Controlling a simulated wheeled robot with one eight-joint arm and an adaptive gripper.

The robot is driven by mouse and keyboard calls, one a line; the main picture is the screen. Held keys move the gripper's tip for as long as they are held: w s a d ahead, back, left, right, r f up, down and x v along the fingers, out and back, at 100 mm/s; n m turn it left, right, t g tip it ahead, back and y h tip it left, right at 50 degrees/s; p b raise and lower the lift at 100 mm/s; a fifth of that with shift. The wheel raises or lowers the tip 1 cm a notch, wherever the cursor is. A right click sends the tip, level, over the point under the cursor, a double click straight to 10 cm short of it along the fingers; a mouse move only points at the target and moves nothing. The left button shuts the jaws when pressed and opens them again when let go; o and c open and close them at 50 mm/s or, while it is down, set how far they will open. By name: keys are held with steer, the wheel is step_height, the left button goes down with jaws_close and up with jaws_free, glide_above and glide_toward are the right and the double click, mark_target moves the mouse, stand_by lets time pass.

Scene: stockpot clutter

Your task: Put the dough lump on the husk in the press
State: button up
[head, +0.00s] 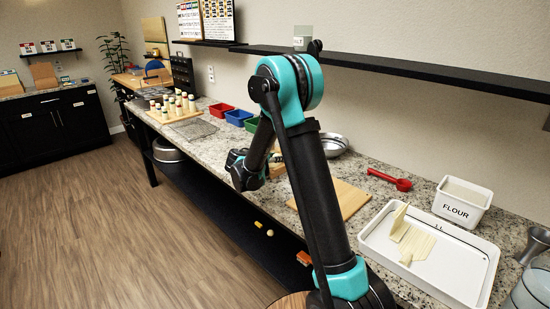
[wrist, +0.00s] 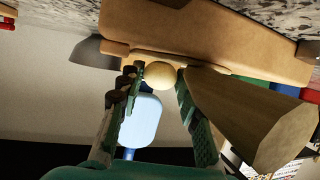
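The dough lump (wrist: 160,75) is a pale round ball in the wrist view. It sits between the fingertips of my gripper (wrist: 160,78), which look shut on it from both sides. Behind it is a tan wooden body (wrist: 205,55), which looks like part of the press. A wooden paddle-like piece (wrist: 255,120) stands to the right of the fingers, perhaps the press's handle or lid. A thin greenish edge beside the ball may be the husk; I cannot be sure. In the head view my arm hides the ball and most of the press area.
A white tray (head: 466,272) with pale husk-like pieces (head: 411,240), a flour bin (head: 462,200), a red scoop (head: 390,179) and a wooden board (head: 345,198) lie at the right. Red, blue and green bins (head: 238,116) and a rack of small bottles (head: 176,107) stand at the left.

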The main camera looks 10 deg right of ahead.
steer(key=o, duration=0.3)
steer(key=shift+a+r, duration=0.1)
steer(key=shift+r, duration=0.1)
steer(key=v, duration=1.2)
stand_by(0.7)
